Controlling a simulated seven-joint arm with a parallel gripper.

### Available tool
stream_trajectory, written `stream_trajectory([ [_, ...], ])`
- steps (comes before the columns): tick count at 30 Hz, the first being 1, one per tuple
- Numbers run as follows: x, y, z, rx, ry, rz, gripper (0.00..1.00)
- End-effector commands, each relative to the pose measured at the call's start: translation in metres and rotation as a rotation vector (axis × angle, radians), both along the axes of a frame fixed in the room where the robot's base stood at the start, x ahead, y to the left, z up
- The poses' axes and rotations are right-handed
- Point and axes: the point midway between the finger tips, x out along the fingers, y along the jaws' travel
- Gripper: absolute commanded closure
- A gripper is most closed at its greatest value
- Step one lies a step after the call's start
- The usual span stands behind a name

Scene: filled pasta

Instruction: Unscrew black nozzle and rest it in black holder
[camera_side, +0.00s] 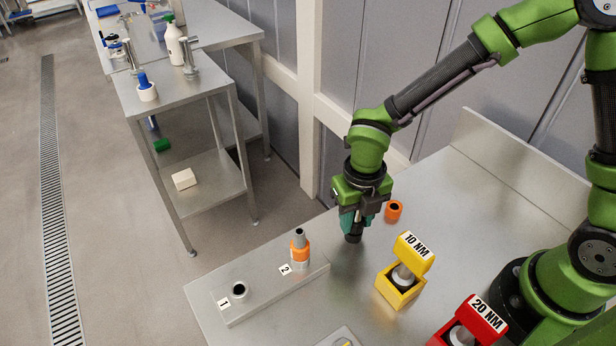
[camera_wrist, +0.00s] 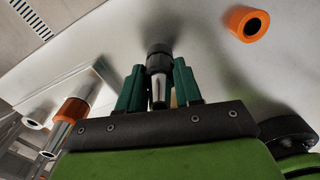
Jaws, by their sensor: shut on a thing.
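My gripper (camera_side: 352,222) points down over the steel table, left of the orange ring holder. It is shut on the black nozzle, whose silver tapered tip (camera_wrist: 158,92) shows between the teal fingers in the wrist view. A black collar (camera_wrist: 159,58) shows at the fingertips; in the side view a black end (camera_side: 352,238) shows below them. I cannot tell whether this end touches the table, or whether part of it is the black holder. No separate black holder is clearly visible.
An orange nozzle (camera_side: 300,250) stands at position 2 on the steel block (camera_side: 272,291). The orange ring holder (camera_side: 394,210) lies just right of my gripper. Yellow 10 NM (camera_side: 402,290) and red 20 NM (camera_side: 478,320) stands are nearer the front right. The table behind is clear.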

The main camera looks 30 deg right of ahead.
Motion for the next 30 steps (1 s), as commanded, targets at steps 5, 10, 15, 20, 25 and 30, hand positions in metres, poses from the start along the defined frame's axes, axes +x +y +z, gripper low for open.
stream_trajectory([
  [5,-0.0001,0.0,-0.0019,0.0,0.0,0.001,1.0],
  [10,-0.0001,0.0,-0.0017,0.0,0.0,0.001,1.0],
  [15,-0.0001,0.0,-0.0018,0.0,0.0,0.001,1.0],
  [20,-0.0001,0.0,-0.003,0.0,0.001,0.001,1.0],
  [25,-0.0001,0.0001,-0.0037,0.0,0.001,0.002,1.0],
  [30,-0.0002,0.0,-0.004,0.0,0.001,0.002,0.52],
])
